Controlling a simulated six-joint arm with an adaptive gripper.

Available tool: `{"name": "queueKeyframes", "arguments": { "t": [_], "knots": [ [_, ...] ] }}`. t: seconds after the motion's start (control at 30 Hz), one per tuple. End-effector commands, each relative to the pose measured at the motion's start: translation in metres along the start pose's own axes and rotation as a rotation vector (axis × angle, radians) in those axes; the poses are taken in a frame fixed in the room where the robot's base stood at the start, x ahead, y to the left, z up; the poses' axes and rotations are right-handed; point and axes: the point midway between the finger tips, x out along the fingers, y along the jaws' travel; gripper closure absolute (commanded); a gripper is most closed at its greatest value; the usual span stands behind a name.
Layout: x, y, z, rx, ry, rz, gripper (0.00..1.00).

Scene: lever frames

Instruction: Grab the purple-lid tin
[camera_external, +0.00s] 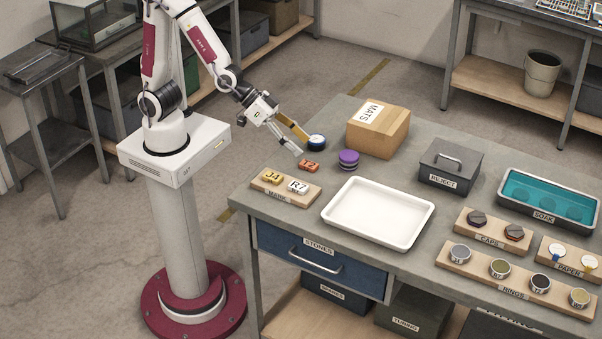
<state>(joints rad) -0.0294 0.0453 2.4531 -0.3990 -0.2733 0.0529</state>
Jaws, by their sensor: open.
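The purple-lid tin (348,159) is a small round tin standing upright on the table, left of the cardboard box and behind the white tray. My gripper (303,147) is open, with its fingers spread and pointing down to the right. It is left of the purple-lid tin and apart from it. An orange-red block marked 12 (308,166) lies just below the fingertips.
The MATS cardboard box (378,131) stands behind the tin on the right. An empty white tray (378,213) lies in front. The MARK board (286,188) holds two tags. A grey REJECT box (450,166), a teal SOAK tub (546,197) and several racks fill the right side.

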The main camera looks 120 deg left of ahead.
Motion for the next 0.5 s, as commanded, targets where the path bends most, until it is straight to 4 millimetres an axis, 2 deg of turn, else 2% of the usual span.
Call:
{"name": "queueKeyframes", "arguments": {
  "t": [0.2,0.5],
  "knots": [
    [0.036,-0.024,0.0,-0.034,0.067,-0.078,0.38],
    [0.073,-0.065,0.003,-0.056,0.169,-0.201,0.38]
  ]
}}
